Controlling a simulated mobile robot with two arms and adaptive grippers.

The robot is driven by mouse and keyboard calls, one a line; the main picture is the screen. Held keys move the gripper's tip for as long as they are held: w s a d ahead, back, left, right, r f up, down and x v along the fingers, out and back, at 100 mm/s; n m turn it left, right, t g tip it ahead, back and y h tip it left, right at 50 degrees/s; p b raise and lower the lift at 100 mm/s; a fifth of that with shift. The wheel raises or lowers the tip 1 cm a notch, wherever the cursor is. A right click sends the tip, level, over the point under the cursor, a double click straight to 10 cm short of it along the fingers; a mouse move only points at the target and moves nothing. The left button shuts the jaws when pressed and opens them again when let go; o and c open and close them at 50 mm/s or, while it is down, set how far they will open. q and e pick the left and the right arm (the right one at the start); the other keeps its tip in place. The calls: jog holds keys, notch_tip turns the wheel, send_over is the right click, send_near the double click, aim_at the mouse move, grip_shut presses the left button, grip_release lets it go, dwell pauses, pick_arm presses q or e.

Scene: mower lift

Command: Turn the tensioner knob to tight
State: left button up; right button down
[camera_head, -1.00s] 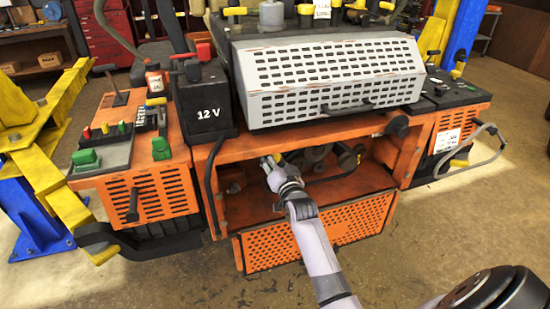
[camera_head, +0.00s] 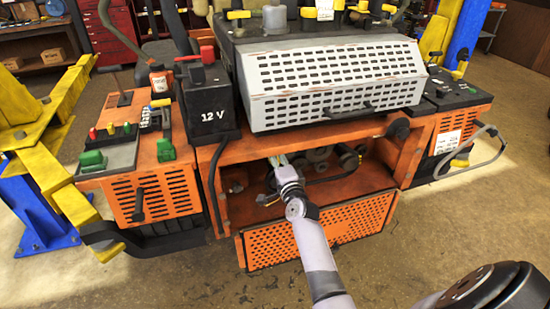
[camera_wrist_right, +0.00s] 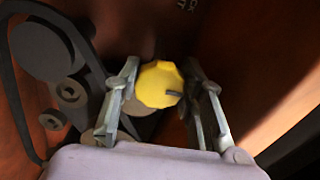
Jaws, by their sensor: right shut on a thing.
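The yellow faceted tensioner knob (camera_wrist_right: 160,85) sits in the middle of the right wrist view, with a short dark mark on its right side. My right gripper (camera_wrist_right: 161,88) has one finger on each side of the knob and is shut on it. In the head view my right gripper (camera_head: 277,161) reaches into the open front bay of the orange machine (camera_head: 230,160). The knob cannot be made out there. My left gripper is not in view.
A dark belt and pulleys (camera_wrist_right: 45,50) lie left of the knob in the right wrist view. An orange perforated panel (camera_head: 310,232) hangs below the bay. A black 12 V battery (camera_head: 208,100) and a grey vented cover (camera_head: 335,78) stand above it.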

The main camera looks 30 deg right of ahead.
jog(key=shift+m, duration=0.6)
jog(key=c, duration=1)
grip_release()
jog(key=v, duration=1.2)
